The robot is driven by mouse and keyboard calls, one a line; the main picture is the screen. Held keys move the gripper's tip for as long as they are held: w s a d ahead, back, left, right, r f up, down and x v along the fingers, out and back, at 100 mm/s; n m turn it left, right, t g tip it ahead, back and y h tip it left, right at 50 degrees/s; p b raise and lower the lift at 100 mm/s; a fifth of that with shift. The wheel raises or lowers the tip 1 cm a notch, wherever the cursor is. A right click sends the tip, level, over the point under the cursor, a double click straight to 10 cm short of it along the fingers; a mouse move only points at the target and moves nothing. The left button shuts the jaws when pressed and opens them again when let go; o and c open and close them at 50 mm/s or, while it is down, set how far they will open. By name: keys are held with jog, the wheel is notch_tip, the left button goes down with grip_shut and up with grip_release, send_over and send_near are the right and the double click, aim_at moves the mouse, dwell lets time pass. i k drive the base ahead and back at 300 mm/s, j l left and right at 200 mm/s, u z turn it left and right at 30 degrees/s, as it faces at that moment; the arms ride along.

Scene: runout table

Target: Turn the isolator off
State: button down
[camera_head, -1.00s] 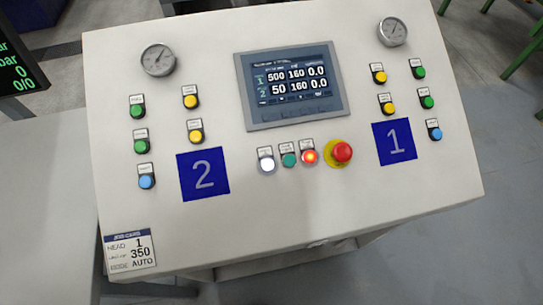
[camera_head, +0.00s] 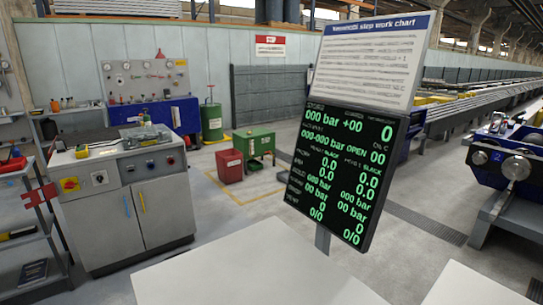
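My gripper is not in view.
A dark display (camera_head: 340,175) with green readings and a work chart (camera_head: 368,62) stands at centre right. Pale flat surfaces (camera_head: 245,270) fill the bottom. A grey shelf rack (camera_head: 35,225) stands left of the cabinet. Floor to the cabinet's right is clear before a red bin (camera_head: 229,165).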

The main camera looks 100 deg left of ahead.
aim_at(70, 185)
jog(key=u, duration=4.35)
jog(key=i+j+z, duration=0.4)
jog(key=i+j, duration=0.2)
jog(key=i, duration=0.55)
jog(key=i+j+z, duration=0.45)
jog(key=i+j, duration=0.5)
jog(key=i, duration=0.1)
